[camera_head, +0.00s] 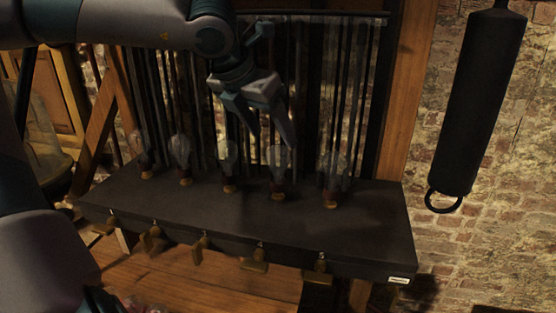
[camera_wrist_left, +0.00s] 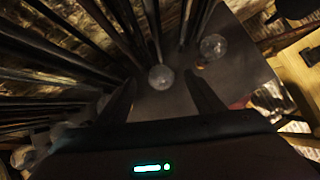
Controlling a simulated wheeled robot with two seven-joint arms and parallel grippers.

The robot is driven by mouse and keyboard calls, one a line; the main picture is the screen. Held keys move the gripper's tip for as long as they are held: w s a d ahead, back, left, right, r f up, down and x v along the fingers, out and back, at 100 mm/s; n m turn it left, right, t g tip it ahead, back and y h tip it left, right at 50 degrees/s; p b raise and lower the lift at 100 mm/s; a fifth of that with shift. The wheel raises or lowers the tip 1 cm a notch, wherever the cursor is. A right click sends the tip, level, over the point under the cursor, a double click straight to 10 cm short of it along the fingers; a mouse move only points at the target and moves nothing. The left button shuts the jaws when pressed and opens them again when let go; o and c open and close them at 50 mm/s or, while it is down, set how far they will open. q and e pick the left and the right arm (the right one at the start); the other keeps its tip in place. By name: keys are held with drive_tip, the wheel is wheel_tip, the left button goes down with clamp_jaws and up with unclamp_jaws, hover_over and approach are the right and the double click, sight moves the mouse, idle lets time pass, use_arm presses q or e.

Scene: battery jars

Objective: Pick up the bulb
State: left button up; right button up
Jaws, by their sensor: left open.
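Several clear glass bulbs stand upright in a row on a dark bench, including a second-from-right bulb (camera_head: 277,162) and a rightmost bulb (camera_head: 331,176). Each has a reddish and brass-coloured base. My left gripper (camera_head: 272,142) is open and empty, pointing down just above the second-from-right bulb. In the left wrist view, a round bulb top (camera_wrist_left: 161,77) shows ahead, between the two dark fingers (camera_wrist_left: 163,98). Another bulb (camera_wrist_left: 213,46) lies to its right, outside the fingers. Contact with the glass cannot be told. My right gripper is not in view.
The dark bench (camera_head: 250,215) has brass switches (camera_head: 253,262) along its front. Thin dark vertical rods (camera_head: 345,95) stand close behind the bulbs. A black cylinder with a ring (camera_head: 477,100) hangs on the brick wall at right. Neighbouring bulbs stand close on both sides.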

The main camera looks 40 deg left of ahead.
sight(278, 144)
use_arm(q)
drive_tip(key=shift+w+f+p, duration=0.3)
drive_tip(key=shift+f+p, duration=0.05)
drive_tip(key=shift+p, duration=0.15)
drive_tip(key=p+x, duration=0.1)
drive_tip(key=x, duration=0.2)
drive_tip(key=shift+w+a+f+p, duration=0.1)
drive_tip(key=shift+f+p, duration=0.15)
drive_tip(key=shift+p, duration=0.15)
drive_tip(key=shift+w+f, duration=0.25)
drive_tip(key=shift+f, duration=0.1)
drive_tip(key=c, duration=1.2)
